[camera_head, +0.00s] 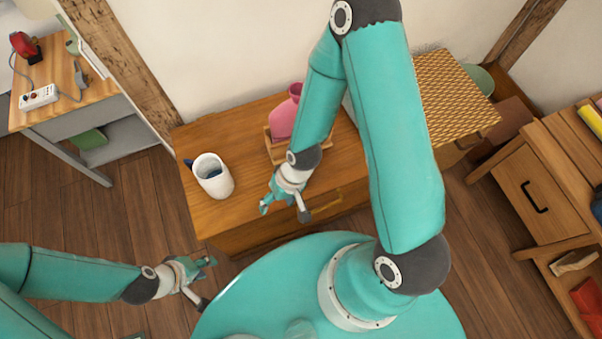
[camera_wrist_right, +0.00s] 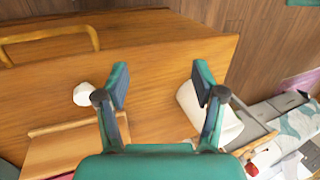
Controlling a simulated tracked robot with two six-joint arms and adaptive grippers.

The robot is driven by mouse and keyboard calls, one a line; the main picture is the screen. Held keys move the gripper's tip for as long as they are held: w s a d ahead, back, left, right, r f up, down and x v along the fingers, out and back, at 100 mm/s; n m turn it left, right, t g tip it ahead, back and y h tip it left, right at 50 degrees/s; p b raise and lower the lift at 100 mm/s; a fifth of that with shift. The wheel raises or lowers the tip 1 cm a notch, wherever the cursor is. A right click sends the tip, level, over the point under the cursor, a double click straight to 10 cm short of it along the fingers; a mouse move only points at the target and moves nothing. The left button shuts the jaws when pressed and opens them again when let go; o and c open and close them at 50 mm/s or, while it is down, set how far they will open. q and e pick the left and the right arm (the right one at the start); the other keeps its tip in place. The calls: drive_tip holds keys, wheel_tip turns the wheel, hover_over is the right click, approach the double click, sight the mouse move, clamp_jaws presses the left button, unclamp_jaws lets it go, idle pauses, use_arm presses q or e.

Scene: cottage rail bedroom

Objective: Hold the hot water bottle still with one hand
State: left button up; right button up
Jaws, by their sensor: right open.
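The pink hot water bottle (camera_head: 283,120) stands in a wooden holder (camera_head: 278,156) on the wooden chest, partly hidden behind my right arm. In the right wrist view only a sliver of pink shows at the bottom edge, beside the holder (camera_wrist_right: 62,132). My right gripper (camera_head: 284,211) is open and empty above the chest's front edge, in front of the bottle and apart from it. Its spread fingers (camera_wrist_right: 160,84) also show in the right wrist view. My left gripper (camera_head: 206,281) is open and empty, low at the left, away from the chest.
A small white object (camera_wrist_right: 84,94) lies near the holder. A desk (camera_head: 95,92) stands left, a drawer cabinet (camera_head: 537,190) right.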

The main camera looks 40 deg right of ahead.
drive_tip(key=w+d+h+b, duration=0.1)
drive_tip(key=w+d+b, duration=0.5)
drive_tip(key=b, duration=0.6)
use_arm(q)
wheel_tip(320, 180, down, 21)
drive_tip(key=b, duration=0.6)
drive_tip(key=shift+r, duration=0.15)
use_arm(e)
drive_tip(key=d+r+m+h, duration=0.2)
drive_tip(key=d+r+h, duration=0.1)
drive_tip(key=d+r, duration=0.3)
drive_tip(key=shift+s+r+m, duration=0.2)
drive_tip(key=shift+m, duration=0.1)
use_arm(q)
wheel_tip(320, 180, down, 4)
drive_tip(key=b, duration=0.4)
drive_tip(key=shift+r, duration=0.1)
use_arm(e)
wheel_tip(320, 180, down, 12)
drive_tip(key=shift+a+r, duration=0.1)
wheel_tip(320, 180, down, 5)
drive_tip(key=b, duration=0.2)
drive_tip(key=shift+a+b, duration=0.1)
drive_tip(key=shift+b, duration=0.25)
use_arm(q)
wheel_tip(320, 180, down, 2)
drive_tip(key=shift+f, duration=0.1)
